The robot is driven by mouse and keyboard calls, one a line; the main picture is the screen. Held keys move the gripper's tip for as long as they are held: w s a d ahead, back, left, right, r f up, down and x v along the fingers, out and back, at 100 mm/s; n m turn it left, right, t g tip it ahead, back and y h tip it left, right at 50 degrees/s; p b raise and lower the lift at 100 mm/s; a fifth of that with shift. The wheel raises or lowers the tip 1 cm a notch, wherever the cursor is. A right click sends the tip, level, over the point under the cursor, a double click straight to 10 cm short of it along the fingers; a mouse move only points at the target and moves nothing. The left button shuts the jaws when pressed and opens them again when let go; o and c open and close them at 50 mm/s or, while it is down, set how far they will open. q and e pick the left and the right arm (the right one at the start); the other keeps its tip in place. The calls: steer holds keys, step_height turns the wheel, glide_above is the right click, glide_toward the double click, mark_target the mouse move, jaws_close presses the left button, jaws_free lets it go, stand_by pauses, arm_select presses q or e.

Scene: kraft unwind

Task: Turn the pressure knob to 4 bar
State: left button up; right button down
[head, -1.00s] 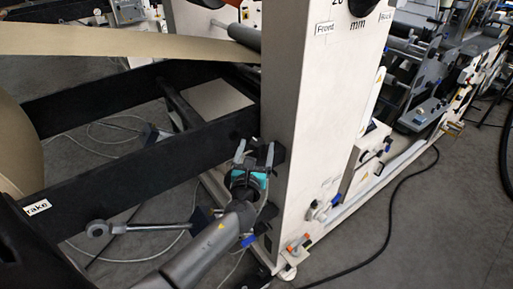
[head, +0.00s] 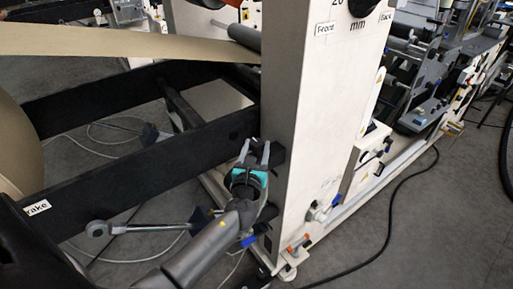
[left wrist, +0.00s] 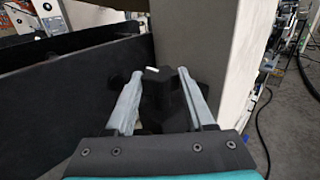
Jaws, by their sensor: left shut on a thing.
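The pressure knob (left wrist: 156,90) shows in the left wrist view as a dark block with a small white mark on its top edge, in front of the machine post. My left gripper (head: 256,148) is at the post's left face, beside the black beam. In the left wrist view its two grey fingers (left wrist: 158,76) stand on either side of the knob, shut on it. In the head view the gripper covers most of the knob. No scale or bar figures can be read. My right gripper is in neither view.
The white machine post (head: 305,140) stands just right of the gripper. A black beam (head: 130,170) runs to its left, with a brown paper web (head: 120,40) above. A dark cable (head: 385,220) lies on the floor at right.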

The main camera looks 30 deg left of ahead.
arm_select(q)
jaws_close()
steer(key=shift+y, duration=0.3)
steer(key=shift+w+d+n+g+y, duration=0.15)
steer(key=shift+n+g+y, duration=0.35)
steer(key=shift+n+y, duration=0.25)
steer(key=shift+d+n+g+y, duration=0.1)
steer(key=shift+n+g+y, duration=0.5)
steer(key=shift+y, duration=0.25)
steer(key=n+g+y+b, duration=0.2)
steer(key=y, duration=0.1)
steer(key=shift+w+d+f+n+g, duration=0.15)
steer(key=shift+n+g, duration=0.15)
steer(key=shift+n, duration=0.05)
steer(key=n+g+y+b, duration=0.1)
steer(key=g, duration=0.1)
steer(key=n+g+y+b, duration=0.1)
steer(key=n+g+b, duration=0.1)
steer(key=n+g+y+b, duration=0.1)
steer(key=g+b, duration=0.1)
steer(key=shift+w+d+n+g+y, duration=0.15)
steer(key=shift+w+n+g+y, duration=0.15)
steer(key=shift+n, duration=0.1)
steer(key=shift+n+g+y+b, duration=0.3)
steer(key=shift+n+g+b, duration=0.6)
steer(key=shift+g+b, duration=0.45)
